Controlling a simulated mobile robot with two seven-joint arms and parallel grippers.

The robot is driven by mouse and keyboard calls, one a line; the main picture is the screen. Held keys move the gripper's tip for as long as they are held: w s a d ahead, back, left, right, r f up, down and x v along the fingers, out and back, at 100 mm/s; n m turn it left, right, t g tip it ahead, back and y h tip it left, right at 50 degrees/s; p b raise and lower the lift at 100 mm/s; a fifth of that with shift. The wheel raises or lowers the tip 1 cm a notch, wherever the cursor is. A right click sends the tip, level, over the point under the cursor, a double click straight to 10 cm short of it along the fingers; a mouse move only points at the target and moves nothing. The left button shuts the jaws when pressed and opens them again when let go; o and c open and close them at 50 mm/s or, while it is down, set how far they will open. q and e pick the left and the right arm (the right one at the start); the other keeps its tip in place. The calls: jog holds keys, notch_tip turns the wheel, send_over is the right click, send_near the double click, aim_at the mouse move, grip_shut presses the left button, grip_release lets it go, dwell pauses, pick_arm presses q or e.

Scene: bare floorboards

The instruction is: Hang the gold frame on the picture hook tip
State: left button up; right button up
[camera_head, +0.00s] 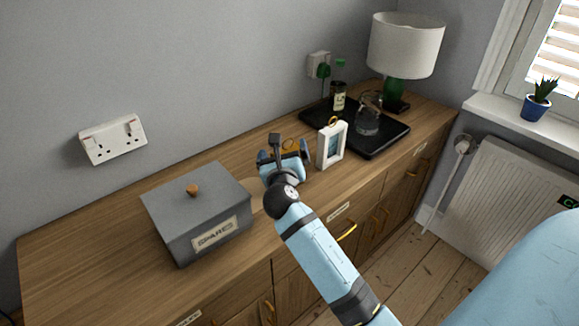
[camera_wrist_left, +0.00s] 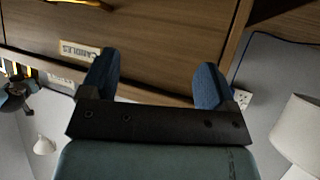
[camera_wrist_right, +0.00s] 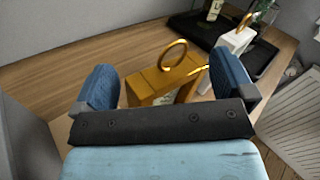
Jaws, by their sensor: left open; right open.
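The gold frame (camera_wrist_right: 160,83) stands on the wooden sideboard, with a gold ring on its top edge. In the head view it (camera_head: 291,145) is mostly hidden behind my right gripper (camera_head: 284,156). In the right wrist view the blue fingers of my right gripper (camera_wrist_right: 166,80) are open, one on each side of the frame; I cannot tell whether they touch it. My left gripper (camera_wrist_left: 155,80) is open and empty, with a drawer front beyond its fingers; it is outside the head view. No picture hook is visible.
A white frame (camera_head: 322,150) with a gold ring stands close to the right of the gold one. A grey lidded box (camera_head: 180,225) stands left. A black tray (camera_head: 385,141) holds a bottle and glass jug; a lamp (camera_head: 404,45) stands behind. The sideboard's left end (camera_head: 90,240) is clear.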

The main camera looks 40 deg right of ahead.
jog(key=shift+c, duration=0.7)
grip_shut()
pick_arm(q)
jog(key=shift+s+f, duration=0.15)
jog(key=shift+f, duration=0.15)
